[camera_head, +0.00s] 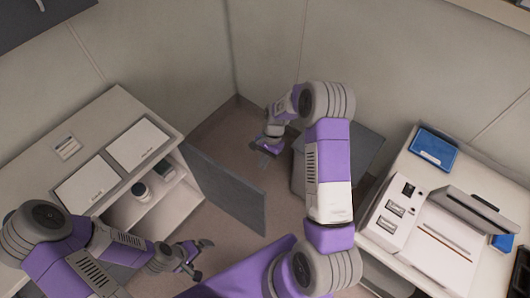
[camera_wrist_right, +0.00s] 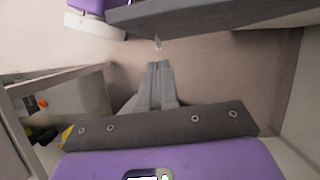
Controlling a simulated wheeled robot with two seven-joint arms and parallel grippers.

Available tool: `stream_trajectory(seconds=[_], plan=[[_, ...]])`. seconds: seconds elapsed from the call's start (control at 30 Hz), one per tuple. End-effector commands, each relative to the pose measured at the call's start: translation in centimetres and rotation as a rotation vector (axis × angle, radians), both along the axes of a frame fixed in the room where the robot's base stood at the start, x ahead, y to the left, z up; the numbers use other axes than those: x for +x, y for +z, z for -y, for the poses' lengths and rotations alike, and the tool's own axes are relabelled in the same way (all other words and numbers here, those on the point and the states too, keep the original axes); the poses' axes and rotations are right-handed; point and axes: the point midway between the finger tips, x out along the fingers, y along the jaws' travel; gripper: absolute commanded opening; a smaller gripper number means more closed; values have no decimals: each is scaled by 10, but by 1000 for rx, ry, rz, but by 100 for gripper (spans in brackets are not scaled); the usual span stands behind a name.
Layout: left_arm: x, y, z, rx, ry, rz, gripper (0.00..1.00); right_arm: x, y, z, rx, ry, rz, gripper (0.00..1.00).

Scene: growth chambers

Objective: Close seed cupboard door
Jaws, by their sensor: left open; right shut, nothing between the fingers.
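The seed cupboard (camera_head: 122,128) is the white-topped unit at the left. Its dark grey door (camera_head: 225,187) stands open, jutting out from the shelves into the floor area. Jars and small items show on the open shelves (camera_head: 150,205). My right gripper (camera_head: 264,155) is shut and empty, just beyond the door on its right side, apart from it in the picture. Its closed fingers show in the right wrist view (camera_wrist_right: 157,82). My left gripper (camera_head: 200,262) is open and empty, low in front of the shelves, on the near side of the door.
A dark grey box-like cabinet (camera_head: 364,147) stands right of the door, partly hidden by my right arm. A white bench (camera_head: 405,170) at the right holds a device (camera_head: 440,240) and blue trays (camera_head: 433,149). Bare floor (camera_head: 222,128) lies between the door and the back walls.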

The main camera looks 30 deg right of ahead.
Motion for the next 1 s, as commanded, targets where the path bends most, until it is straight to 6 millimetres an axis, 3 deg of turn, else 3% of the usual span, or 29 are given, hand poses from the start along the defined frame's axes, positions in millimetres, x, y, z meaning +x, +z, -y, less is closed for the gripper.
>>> stream_trajectory(seconds=[0.17,0.4,1.0], plan=[[0,-4,0,0,0,1,100,-8,-33,-14,3,2,-3,0],[0,-1,0,0,0,1,100,-21,-29,-41,0,2,1,0],[0,-1,0,0,0,1,100,-24,-29,-55,1,-4,1,0]])
